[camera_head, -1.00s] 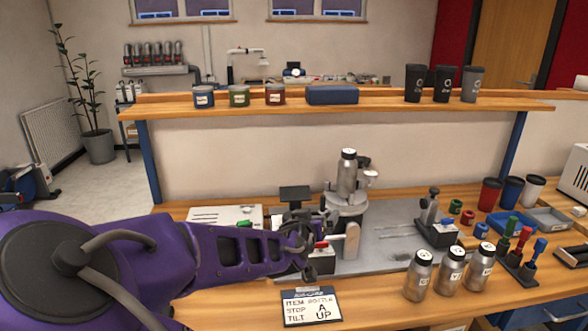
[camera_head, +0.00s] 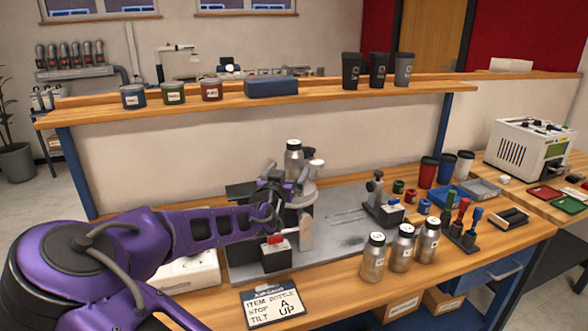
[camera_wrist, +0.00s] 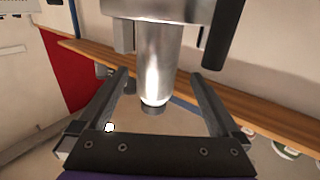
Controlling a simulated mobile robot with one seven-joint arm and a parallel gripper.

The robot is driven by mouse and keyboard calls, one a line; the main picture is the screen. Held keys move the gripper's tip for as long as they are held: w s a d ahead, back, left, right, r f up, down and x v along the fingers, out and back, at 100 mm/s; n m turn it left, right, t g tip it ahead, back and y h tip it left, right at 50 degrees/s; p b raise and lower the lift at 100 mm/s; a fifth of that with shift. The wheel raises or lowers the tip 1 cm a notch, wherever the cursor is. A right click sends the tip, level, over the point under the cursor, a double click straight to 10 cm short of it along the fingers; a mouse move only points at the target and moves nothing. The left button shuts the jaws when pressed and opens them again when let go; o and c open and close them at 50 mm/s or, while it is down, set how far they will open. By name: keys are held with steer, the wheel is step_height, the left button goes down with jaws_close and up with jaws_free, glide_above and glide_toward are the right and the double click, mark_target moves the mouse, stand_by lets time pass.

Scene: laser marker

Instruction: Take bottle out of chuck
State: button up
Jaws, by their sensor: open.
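My gripper (camera_head: 276,182) is just left of and in front of the bottle, partly covering the chuck. In the wrist view, the bottle (camera_wrist: 155,65) appears inverted, with its cap toward the gripper's palm and its other end at the grey chuck (camera_wrist: 160,10). My open fingers (camera_wrist: 158,85) lie one on each side of the bottle, with gaps on both sides. I see no contact.
Three similar bottles (camera_head: 401,250) stand at the bench's front edge. A red-switched black block (camera_head: 275,254) sits below my arm. A small fixture (camera_head: 378,200) stands right of the chuck. A raised shelf (camera_head: 220,102) with jars and cups runs behind.

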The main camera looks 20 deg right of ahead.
mark_target(297, 159)
steer(key=shift+d+x, duration=0.25)
steer(key=shift+x, duration=3.1)
steer(key=shift+s+r, duration=0.2)
steer(key=shift+s, duration=0.05)
steer(key=c, duration=1.5)
